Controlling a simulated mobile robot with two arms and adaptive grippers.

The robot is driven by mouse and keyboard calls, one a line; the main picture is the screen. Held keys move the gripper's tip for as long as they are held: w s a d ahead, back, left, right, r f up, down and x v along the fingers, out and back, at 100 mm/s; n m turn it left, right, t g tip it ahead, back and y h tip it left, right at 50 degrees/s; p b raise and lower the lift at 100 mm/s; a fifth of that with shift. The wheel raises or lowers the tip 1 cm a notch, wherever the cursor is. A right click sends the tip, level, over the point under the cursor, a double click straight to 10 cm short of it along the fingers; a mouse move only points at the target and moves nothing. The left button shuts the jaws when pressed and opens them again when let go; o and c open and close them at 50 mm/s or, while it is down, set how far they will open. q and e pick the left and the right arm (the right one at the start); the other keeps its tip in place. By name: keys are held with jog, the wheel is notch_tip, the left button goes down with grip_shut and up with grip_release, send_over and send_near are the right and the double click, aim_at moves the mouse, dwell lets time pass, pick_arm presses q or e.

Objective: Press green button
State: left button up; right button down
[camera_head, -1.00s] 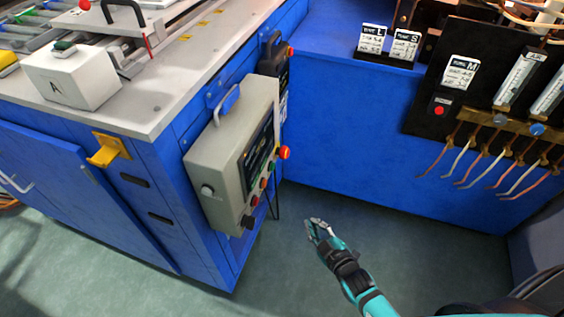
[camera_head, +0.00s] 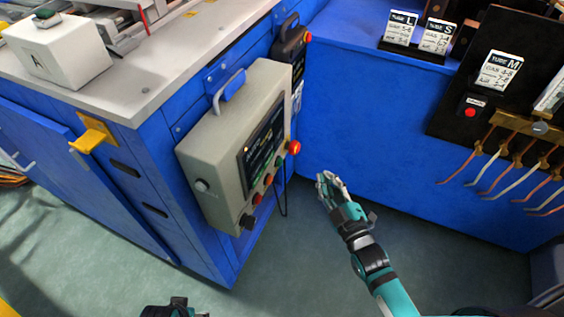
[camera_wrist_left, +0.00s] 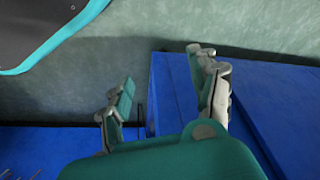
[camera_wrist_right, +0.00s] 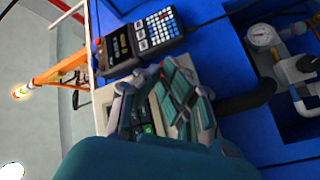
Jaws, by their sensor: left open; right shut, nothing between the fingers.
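My left gripper only just shows at the bottom edge of the head view. In the left wrist view its fingers (camera_wrist_left: 160,85) are apart and empty.
Red buttons (camera_head: 268,179) and a black knob (camera_head: 247,222) sit below the green button. A dark keypad unit (camera_head: 292,50) hangs behind the box; it also shows in the right wrist view (camera_wrist_right: 150,35). A thin cable loops beneath the box. Floor (camera_head: 310,250) in front is clear.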

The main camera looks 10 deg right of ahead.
aim_at(280, 162)
pick_arm(q)
jog(key=w+b+v, duration=0.1)
jog(key=v, duration=0.4)
jog(key=shift+w+r, duration=0.3)
jog(key=shift+r, duration=0.25)
pick_arm(e)
jog(key=w+a, duration=0.4)
jog(key=a, duration=0.2)
jog(key=shift+w+a, duration=0.25)
jog(key=shift+a, duration=0.1)
jog(key=shift+w+a, duration=0.1)
jog(key=shift+a, duration=0.05)
pick_arm(q)
jog(key=shift+w+f, duration=0.1)
jog(key=shift+f, duration=0.55)
pick_arm(e)
jog(key=shift+w+a, duration=0.15)
jog(key=shift+a, duration=0.05)
pick_arm(q)
jog(key=shift+r, duration=0.1)
